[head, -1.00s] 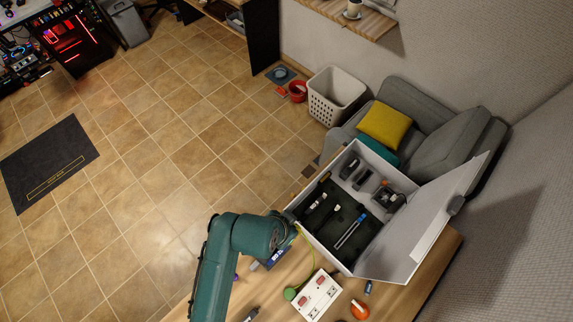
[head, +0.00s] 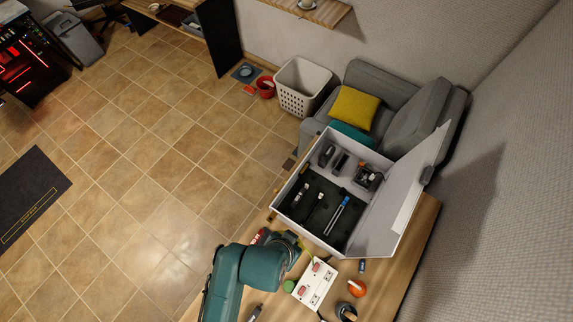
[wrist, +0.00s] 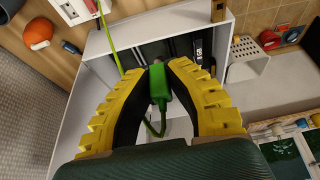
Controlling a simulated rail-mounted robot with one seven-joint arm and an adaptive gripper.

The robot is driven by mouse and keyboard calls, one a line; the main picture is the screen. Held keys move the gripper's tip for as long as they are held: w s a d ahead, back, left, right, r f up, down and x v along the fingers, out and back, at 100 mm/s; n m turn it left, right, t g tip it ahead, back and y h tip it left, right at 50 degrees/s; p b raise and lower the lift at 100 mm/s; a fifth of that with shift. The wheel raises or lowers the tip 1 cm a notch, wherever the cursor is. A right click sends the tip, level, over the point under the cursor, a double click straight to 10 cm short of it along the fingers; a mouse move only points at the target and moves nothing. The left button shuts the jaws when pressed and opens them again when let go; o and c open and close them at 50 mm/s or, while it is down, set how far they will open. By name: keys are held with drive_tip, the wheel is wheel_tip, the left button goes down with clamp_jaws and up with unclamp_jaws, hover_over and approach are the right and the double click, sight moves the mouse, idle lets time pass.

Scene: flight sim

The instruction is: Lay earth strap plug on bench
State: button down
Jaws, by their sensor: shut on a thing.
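The green earth strap plug (wrist: 158,82) is pinched between the yellow fingertips of my gripper (wrist: 160,72) in the wrist view. A green lead curls down from it, and a yellow-green strap (wrist: 108,38) runs near the white socket box. In the head view my gripper (head: 292,243) is above the wooden bench, mostly hidden by my arm, and the held plug cannot be made out. The wooden bench (head: 415,222) shows beside the open case. The white socket box (head: 315,286) has red switches, with a round green thing (head: 289,286) at its left edge.
An open white case (head: 385,243) with dark foam and tools stands on the bench just beyond my gripper. An orange round item (head: 357,288) and a small blue item (head: 362,266) lie right of the socket box. Bare wood shows between several items.

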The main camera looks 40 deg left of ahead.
drive_tip(key=d, duration=0.3)
drive_tip(key=shift+s, duration=0.3)
drive_tip(key=shift+f, duration=0.1)
drive_tip(key=shift+f+b, duration=6.3)
drive_tip(key=shift+f, duration=4.8)
drive_tip(key=c, duration=1)
unclamp_jaws()
drive_tip(key=shift+c, duration=0.2)
